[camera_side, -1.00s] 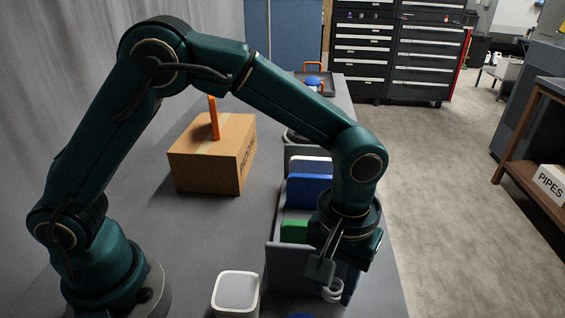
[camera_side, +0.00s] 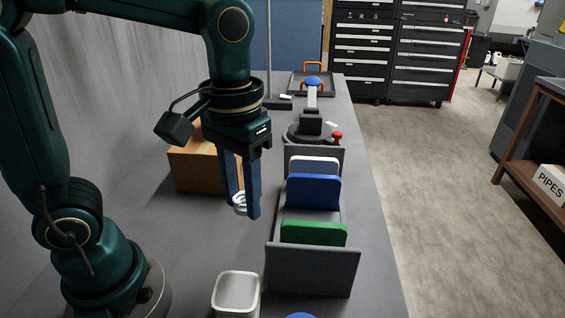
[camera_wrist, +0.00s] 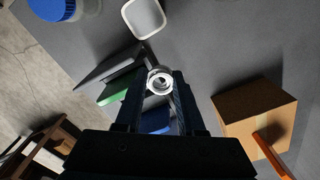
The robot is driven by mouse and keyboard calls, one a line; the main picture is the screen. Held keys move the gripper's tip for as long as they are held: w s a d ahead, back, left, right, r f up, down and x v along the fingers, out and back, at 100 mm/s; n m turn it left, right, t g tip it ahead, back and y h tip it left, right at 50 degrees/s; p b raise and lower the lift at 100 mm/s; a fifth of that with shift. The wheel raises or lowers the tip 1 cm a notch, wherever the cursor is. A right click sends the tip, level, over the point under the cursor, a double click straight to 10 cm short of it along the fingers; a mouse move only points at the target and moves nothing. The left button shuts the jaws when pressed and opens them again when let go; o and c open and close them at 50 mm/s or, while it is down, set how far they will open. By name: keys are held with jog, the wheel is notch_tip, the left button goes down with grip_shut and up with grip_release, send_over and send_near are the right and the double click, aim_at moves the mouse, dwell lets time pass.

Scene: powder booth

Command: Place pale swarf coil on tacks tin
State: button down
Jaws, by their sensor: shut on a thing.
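The pale swarf coil (camera_side: 240,203) is a small whitish spiral between the fingertips of my gripper (camera_side: 243,206). My gripper is shut on it and holds it above the bench, left of the grey rack. The coil also shows between the fingertips in the wrist view (camera_wrist: 160,82). A square tin with a pale rim and grey top (camera_side: 236,293) stands on the bench at the front, below the coil in the side view. It also shows in the wrist view (camera_wrist: 143,17). I cannot read a label on it, so I cannot tell if it is the tacks tin.
A grey rack (camera_side: 312,270) with green, blue and white plates stands to the right. A cardboard box (camera_side: 195,170) is behind my gripper. A blue-lidded container (camera_wrist: 55,8) is near the tin. A tray (camera_side: 325,88) lies far back. Bench between box and tin is clear.

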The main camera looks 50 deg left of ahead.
jog(key=s+a+r+n, duration=0.2)
jog(key=s+a+n, duration=0.15)
jog(key=a, duration=0.25)
send_over(235, 292)
notch_tip(235, 292, down, 6)
jog(key=shift+f, duration=2.15)
jog(key=shift+f, duration=0.15)
jog(key=c, duration=0.5)
grip_release()
